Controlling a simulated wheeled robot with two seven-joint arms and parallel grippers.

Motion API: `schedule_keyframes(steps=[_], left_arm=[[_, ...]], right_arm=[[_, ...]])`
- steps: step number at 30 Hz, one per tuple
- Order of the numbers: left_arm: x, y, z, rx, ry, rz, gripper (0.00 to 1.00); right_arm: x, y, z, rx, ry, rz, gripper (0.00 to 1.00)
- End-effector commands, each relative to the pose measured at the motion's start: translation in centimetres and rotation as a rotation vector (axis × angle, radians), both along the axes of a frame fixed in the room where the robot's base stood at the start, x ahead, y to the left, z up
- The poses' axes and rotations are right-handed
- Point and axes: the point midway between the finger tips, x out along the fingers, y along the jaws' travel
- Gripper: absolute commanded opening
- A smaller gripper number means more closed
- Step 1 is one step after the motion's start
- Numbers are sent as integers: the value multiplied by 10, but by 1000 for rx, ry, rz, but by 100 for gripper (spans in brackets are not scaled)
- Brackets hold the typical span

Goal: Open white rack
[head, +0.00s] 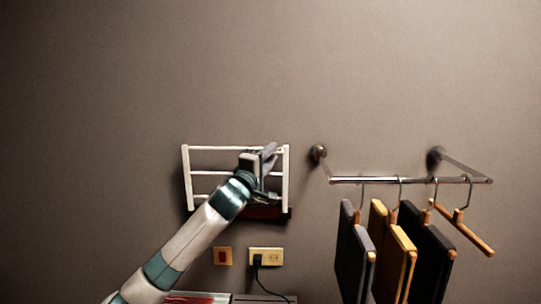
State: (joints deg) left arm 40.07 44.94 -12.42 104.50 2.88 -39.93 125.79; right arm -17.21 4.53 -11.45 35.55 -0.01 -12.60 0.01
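The white rack (188,178) is a small wall-mounted frame with upright side posts and several horizontal bars, left of the picture's centre. A dark reddish strip shows along its lower edge. My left arm reaches up from the bottom left, and my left gripper (268,160) is in front of the rack's right half, near its right post. It hides part of the bars. I cannot tell whether the fingers touch the rack or how far apart they are. My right gripper does not show.
A metal wall rail (410,180) juts out on the right, with several hangers carrying dark and yellow cloths (393,245). Below the rack are a red switch plate (223,256) and a socket (272,256) with a black plug and cord. The wall above is bare.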

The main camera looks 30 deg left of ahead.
Motion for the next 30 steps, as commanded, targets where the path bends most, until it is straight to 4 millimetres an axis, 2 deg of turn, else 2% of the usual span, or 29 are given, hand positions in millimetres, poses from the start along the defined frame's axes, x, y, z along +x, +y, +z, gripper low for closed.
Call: schedule_keyframes(steps=[1,2,4,5,30], left_arm=[[0,0,0,0,0,0,24],[0,0,0,0,0,0,19],[0,0,0,0,0,0,3],[0,0,0,0,0,0,0],[0,0,-1,0,1,0,0]], right_arm=[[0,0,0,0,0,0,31],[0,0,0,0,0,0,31],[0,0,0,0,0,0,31],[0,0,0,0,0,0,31],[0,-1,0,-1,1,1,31]])
